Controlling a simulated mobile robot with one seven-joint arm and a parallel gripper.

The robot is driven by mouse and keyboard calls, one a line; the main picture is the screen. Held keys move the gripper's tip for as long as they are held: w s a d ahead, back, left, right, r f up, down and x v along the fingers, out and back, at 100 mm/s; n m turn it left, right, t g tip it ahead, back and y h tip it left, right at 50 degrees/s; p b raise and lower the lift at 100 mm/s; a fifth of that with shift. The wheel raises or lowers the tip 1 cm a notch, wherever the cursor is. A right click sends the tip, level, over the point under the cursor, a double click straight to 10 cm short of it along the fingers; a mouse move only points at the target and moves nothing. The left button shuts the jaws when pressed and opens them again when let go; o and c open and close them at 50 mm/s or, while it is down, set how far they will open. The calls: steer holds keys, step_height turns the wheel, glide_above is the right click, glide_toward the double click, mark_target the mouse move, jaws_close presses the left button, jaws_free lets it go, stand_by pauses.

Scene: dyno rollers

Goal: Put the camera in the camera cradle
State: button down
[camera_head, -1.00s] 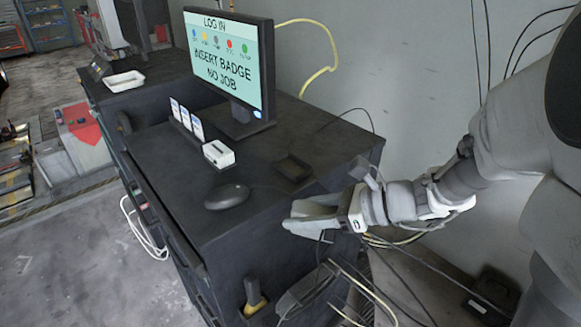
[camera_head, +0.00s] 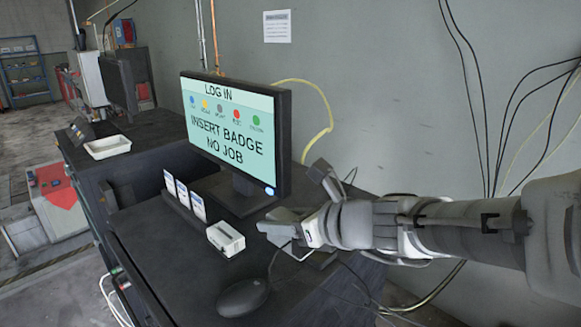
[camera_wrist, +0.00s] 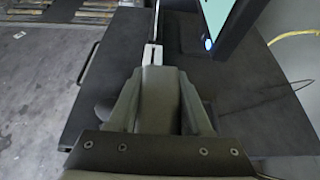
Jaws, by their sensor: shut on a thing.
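My gripper (camera_head: 272,229) is above the desk, near the monitor's base. In the wrist view, its two fingers (camera_wrist: 160,105) close on the sides of a grey-green block (camera_wrist: 160,88). I take this block to be the camera, though its details are hard to make out. In the head view the fingers largely hide it, and a thin black cable loops down below them. A low dark square piece (camera_head: 320,259) lies on the desk just below my gripper, partly hidden. It may be the camera cradle, but I cannot tell for sure.
The monitor (camera_head: 235,135) stands close behind my gripper. A white box (camera_head: 225,238), a rack of cards (camera_head: 184,200) and a dark mouse (camera_head: 243,297) are on the dark desk (camera_head: 165,255). A wall with hanging cables is at right.

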steer(key=w+d+f, duration=0.1)
steer(key=w+f, duration=0.1)
steer(key=w, duration=0.1)
steer(key=w+d+f, duration=0.2)
steer(key=w, duration=0.2)
steer(key=w+d+f, duration=0.1)
steer(key=w+f, duration=0.1)
steer(key=w, duration=0.1)
steer(key=shift+w+d+f, duration=0.3)
steer(key=shift+d+f, duration=0.05)
steer(key=shift+f+b, duration=0.3)
steer(key=shift+f, duration=1.75)
steer(key=shift+f, duration=0.2)
steer(key=shift+c, duration=1.6)
jaws_free()
steer(key=shift+r, duration=0.1)
